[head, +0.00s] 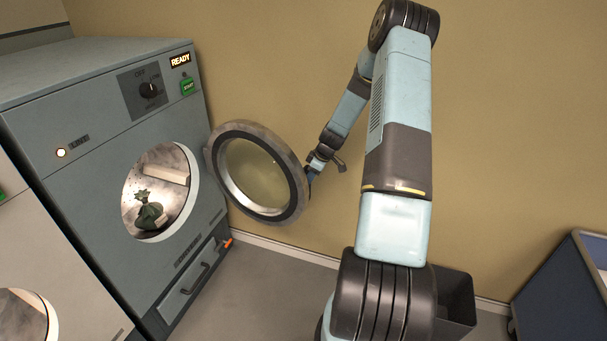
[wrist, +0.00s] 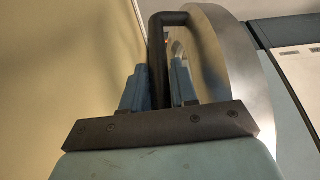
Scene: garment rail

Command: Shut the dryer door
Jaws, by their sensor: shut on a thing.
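The dryer (head: 95,140) stands at the left in the head view, with its round door (head: 212,155) swung wide open to the right. A green bundle (head: 149,213) lies inside the lit drum opening. My gripper (head: 309,178) is at the door's outer edge in the head view. In the wrist view its blue fingers (wrist: 158,85) are closed around the dark door handle (wrist: 157,48), with the door's metal rim (wrist: 232,65) just right of them. In the head view the handle is hidden behind the door.
A READY sign (head: 180,60) and a green START button (head: 188,86) are on the dryer front. A lower drawer (head: 190,282) has an orange tab beside it. A white machine (head: 40,260) stands at the lower left. A blue bin (head: 560,285) is at the right. The floor before the dryer looks clear.

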